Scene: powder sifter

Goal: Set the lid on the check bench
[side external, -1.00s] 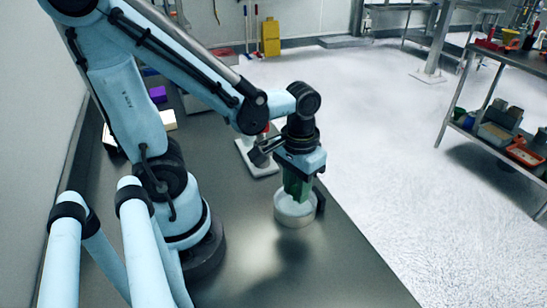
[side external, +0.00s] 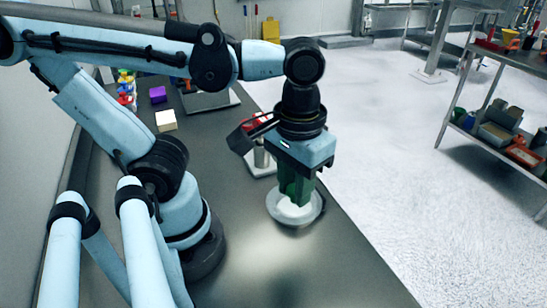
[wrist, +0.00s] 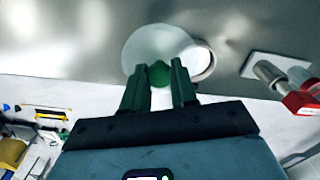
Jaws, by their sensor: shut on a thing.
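The lid, a pale disc (side external: 288,209) with a green knob (wrist: 158,74), hangs under my gripper. My gripper (side external: 297,193) points down, its green fingers shut on the knob, as they also show in the wrist view (wrist: 157,68). A round metallic container (wrist: 203,62) lies beyond and partly behind the lid. The lid looks raised off it and shifted to one side; the height of the gap is hard to tell. Much of the container is hidden by the lid. I cannot tell which surface is the check bench.
The dark worktop (side external: 260,265) is clear in front of the container. A red-topped device on a pale plate (side external: 260,168) stands just behind. A cream block (side external: 166,121) and a purple block (side external: 158,94) lie farther back. A shelf rack (side external: 505,125) stands off right.

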